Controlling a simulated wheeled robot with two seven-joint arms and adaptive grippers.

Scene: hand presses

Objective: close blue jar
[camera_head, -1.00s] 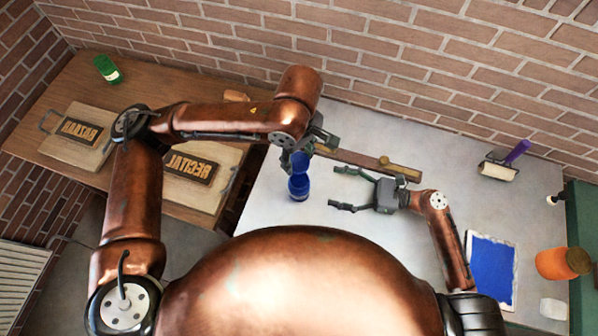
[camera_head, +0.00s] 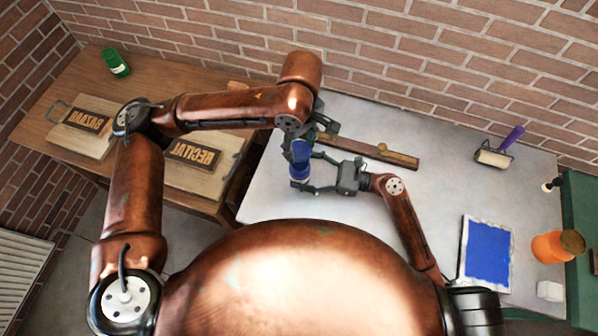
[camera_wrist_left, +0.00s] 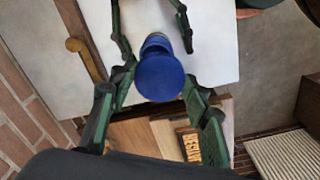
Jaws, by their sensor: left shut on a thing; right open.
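The blue jar (camera_head: 299,171) stands on the pale table, partly hidden by my grippers. A blue lid (camera_head: 300,150) is just above it, held by my left gripper (camera_head: 301,148) coming from above. In the left wrist view the round lid (camera_wrist_left: 159,78) sits between the left fingers (camera_wrist_left: 160,85) and covers most of the jar (camera_wrist_left: 157,41). Whether lid and jar touch is unclear. My right gripper (camera_head: 304,172) is open, its two fingers on either side of the jar. Its fingers also show around the jar in the left wrist view (camera_wrist_left: 152,45).
A wooden bar (camera_head: 370,151) lies behind the grippers. A roller (camera_head: 495,155), a blue inked slab (camera_head: 487,252) and an orange jar (camera_head: 550,247) are on the right. A wooden table with letter plates (camera_head: 87,120) and a green jar (camera_head: 115,62) is on the left.

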